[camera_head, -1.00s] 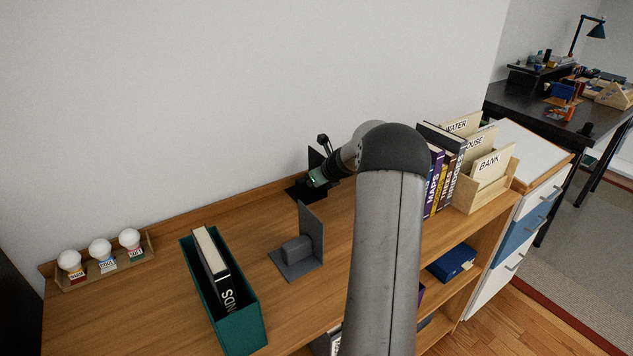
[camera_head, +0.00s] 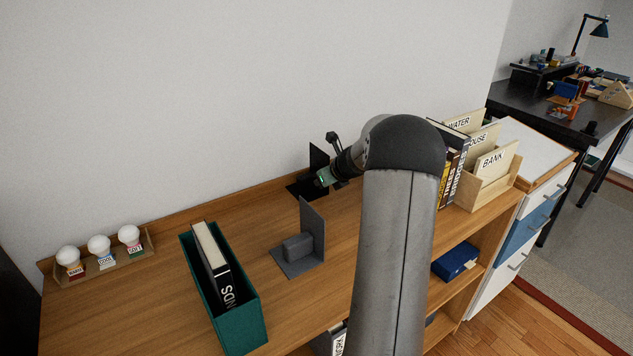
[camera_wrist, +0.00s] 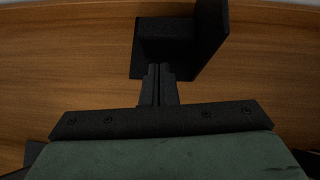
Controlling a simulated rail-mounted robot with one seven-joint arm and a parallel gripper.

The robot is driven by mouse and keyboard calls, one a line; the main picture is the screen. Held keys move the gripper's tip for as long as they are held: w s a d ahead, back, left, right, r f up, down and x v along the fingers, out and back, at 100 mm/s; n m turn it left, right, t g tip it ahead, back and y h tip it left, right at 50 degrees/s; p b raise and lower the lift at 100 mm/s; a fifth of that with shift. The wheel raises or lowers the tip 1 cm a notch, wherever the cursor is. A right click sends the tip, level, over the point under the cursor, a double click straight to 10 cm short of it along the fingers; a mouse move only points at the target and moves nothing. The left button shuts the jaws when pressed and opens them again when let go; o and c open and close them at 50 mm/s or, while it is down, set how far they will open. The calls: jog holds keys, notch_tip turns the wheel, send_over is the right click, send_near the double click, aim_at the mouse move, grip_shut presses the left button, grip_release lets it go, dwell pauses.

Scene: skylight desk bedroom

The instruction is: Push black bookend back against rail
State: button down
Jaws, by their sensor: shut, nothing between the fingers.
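The black bookend (camera_head: 318,156) stands upright at the back of the wooden shelf top, close to the low rail (camera_head: 255,190) along the wall. In the wrist view its dark base and block (camera_wrist: 165,45) are ahead of my fingers, with the upright plate (camera_wrist: 211,30) on the right. My gripper (camera_wrist: 157,70) is shut and empty, its fingertips at the near edge of the bookend's base; I cannot tell whether they touch. In the head view the gripper body (camera_head: 326,178) is beside the bookend, and the fingertips are not clear.
A grey bookend (camera_head: 308,238) stands nearer the front, left of my arm. A green box file (camera_head: 240,320) and a tray of white bulbs (camera_head: 105,262) are further left. Books (camera_head: 452,178) and a wooden letter holder (camera_head: 490,192) stand to the right.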

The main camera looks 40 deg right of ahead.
jog(key=v, duration=1)
jog(key=shift+d+r, duration=0.1)
jog(key=shift+r, duration=0.05)
